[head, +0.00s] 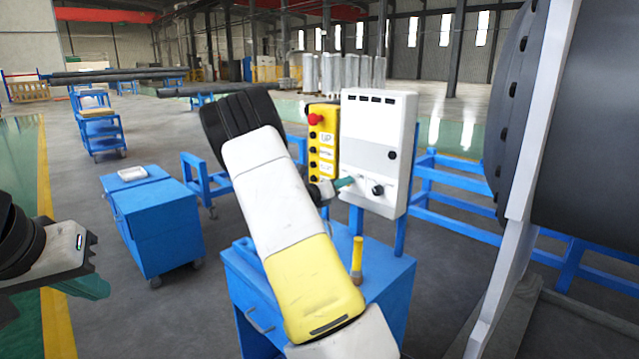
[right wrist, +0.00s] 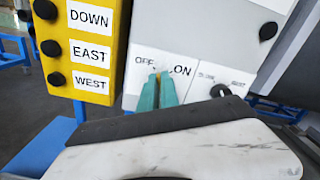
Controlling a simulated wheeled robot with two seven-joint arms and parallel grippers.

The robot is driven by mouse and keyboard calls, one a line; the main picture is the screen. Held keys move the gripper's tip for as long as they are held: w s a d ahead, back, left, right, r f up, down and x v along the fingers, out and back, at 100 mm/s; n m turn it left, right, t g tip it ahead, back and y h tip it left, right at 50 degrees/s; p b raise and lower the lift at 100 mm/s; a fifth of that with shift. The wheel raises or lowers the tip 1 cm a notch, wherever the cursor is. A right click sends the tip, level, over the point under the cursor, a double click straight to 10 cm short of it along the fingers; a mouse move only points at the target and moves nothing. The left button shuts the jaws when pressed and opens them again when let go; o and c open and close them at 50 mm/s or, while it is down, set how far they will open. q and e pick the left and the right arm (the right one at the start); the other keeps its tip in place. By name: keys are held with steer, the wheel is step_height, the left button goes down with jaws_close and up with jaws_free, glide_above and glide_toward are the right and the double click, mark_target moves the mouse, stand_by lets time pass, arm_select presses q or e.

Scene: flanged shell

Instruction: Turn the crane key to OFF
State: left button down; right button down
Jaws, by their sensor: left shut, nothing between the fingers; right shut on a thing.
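The white control box (head: 372,130) stands upright on a blue post. In the right wrist view its lower panel (right wrist: 205,72) has the labels OFF at left and ON at right. My right gripper (head: 345,182) reaches the lower left of this panel. Its teal fingers (right wrist: 158,92) are shut on the crane key (right wrist: 157,74), of which only a small yellowish sliver shows between the tips, between OFF and ON. The key's exact angle is hidden by the fingers. My left gripper (head: 92,288) is shut and empty at the far left, away from the box.
A second black knob (head: 377,189) is just right of my right gripper. The yellow pendant (head: 322,145) with a red button hangs close on the left. A blue cabinet (head: 385,285) stands below, and a large dark flanged shell (head: 590,120) fills the right.

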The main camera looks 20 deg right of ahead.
steer(key=shift+w+n, duration=0.1)
steer(key=shift+n, duration=1.6)
steer(key=shift+a, duration=0.1)
steer(key=c, duration=1.6)
jaws_free()
steer(key=v, duration=0.7)
steer(key=shift+a, duration=0.35)
